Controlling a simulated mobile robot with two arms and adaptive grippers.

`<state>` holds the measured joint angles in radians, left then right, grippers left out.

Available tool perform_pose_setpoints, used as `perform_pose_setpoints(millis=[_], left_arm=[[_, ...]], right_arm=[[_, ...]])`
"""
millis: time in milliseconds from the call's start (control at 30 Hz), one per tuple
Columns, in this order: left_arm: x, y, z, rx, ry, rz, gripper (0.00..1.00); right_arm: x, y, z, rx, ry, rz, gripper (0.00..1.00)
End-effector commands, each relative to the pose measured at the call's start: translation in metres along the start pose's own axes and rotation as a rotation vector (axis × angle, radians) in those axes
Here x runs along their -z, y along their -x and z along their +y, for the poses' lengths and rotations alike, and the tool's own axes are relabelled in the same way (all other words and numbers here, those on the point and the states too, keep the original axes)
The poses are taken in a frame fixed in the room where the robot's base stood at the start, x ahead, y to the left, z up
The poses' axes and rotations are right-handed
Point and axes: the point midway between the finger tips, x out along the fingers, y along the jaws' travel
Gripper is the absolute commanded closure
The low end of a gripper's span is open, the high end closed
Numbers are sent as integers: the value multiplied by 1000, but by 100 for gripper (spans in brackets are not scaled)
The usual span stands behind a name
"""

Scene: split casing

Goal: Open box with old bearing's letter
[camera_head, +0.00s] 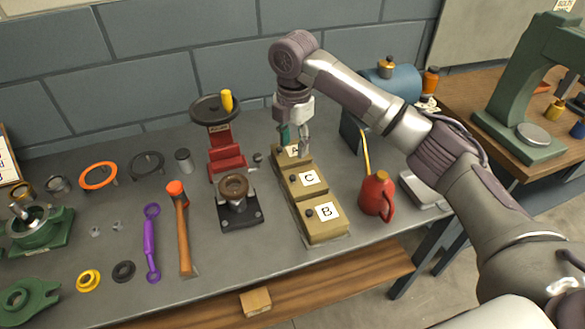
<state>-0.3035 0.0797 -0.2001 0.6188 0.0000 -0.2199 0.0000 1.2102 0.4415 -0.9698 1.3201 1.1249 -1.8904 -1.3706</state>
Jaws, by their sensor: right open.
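Three tan boxes stand in a row on the grey workbench. The nearest box (328,228) carries a white label with the letter B. The middle box (293,187) carries the letter C. The far box (280,157) has a white label whose letter is mostly hidden by my right gripper (293,146). The right gripper is open and points down at the far box; whether it touches the box I cannot tell. The B and C boxes look closed, each with a dark knob. No letter on a bearing can be read. My left gripper is not in view.
A red oil can (376,196) with a long yellow spout stands right of the boxes. A black-based fixture (239,206) and a red press (224,155) stand left of them. A hammer (182,235) and a purple wrench (150,245) lie further left. A grey tray (424,190) is at the right edge.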

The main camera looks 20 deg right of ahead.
Motion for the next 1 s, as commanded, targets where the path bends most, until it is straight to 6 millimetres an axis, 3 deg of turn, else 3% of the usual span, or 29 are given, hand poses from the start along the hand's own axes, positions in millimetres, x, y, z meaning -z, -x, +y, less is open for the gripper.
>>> perform_pose_setpoints(millis=[167,433,567,900,1000], left_arm=[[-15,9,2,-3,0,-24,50],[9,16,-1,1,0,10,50],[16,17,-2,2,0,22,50],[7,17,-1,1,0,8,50],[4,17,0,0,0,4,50]], right_arm=[[0,-40,-1,4,-1,1,54],[0,-86,-1,2,-2,1,54],[1,-96,0,0,-1,0,54],[0,-101,0,-1,-1,0,54],[1,-101,0,-1,-1,0,69]])
